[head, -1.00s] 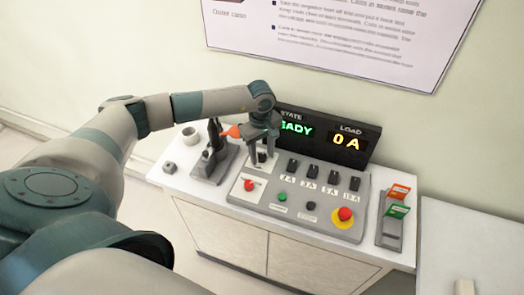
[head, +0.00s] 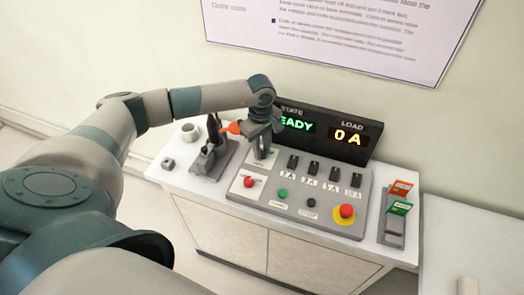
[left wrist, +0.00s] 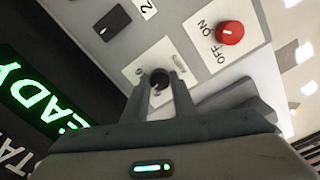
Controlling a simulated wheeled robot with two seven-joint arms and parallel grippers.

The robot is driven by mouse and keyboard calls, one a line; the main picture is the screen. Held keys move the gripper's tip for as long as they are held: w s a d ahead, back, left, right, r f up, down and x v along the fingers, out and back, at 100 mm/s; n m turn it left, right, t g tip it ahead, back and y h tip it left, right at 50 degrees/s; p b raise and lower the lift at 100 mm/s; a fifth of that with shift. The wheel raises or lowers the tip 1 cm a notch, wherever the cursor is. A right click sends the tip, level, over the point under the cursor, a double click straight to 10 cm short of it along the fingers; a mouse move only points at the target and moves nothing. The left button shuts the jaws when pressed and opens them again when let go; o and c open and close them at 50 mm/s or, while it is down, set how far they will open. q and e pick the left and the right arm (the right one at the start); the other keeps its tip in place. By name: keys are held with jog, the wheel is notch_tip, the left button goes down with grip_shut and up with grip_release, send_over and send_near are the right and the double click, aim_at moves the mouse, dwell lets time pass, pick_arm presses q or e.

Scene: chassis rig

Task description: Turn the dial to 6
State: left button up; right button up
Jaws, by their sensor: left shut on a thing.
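The dial (left wrist: 159,75) is a small black knob on a white label plate, seen in the left wrist view. Part of a digit shows on the plate beside it; the full scale and the pointer setting cannot be read. My left gripper (left wrist: 160,92) is shut on the dial, with one finger on each side of it. In the head view my left gripper (head: 260,148) is over the upper left of the control panel (head: 290,205) and hides the knob. My right gripper is not in view.
A red ON/OFF switch (left wrist: 230,33) is beside the dial. Several black switches, a green button (head: 283,193) and a red stop button (head: 347,211) are on the panel. The display (head: 330,131) behind reads READY and 0 A. A lever unit (head: 209,160) stands left.

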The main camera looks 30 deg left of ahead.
pick_arm(q)
jog(key=n+b, duration=0.3)
jog(key=b, duration=0.1)
jog(key=shift+f+n, duration=0.2)
jog(key=shift+n, duration=0.2)
jog(key=shift+r+n+b, duration=0.2)
jog(key=shift+n+b, duration=1.1)
jog(key=shift+n, duration=0.3)
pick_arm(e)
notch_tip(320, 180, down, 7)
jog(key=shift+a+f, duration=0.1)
pick_arm(q)
jog(key=o, duration=1)
jog(key=shift+o, duration=0.2)
notch_tip(320, 180, up, 9)
jog(key=b, duration=0.3)
notch_tip(320, 180, up, 7)
jog(key=b, duration=0.2)
send_over(262, 152)
jog(key=shift+s+d+r, duration=0.1)
jog(key=shift+r, duration=0.65)
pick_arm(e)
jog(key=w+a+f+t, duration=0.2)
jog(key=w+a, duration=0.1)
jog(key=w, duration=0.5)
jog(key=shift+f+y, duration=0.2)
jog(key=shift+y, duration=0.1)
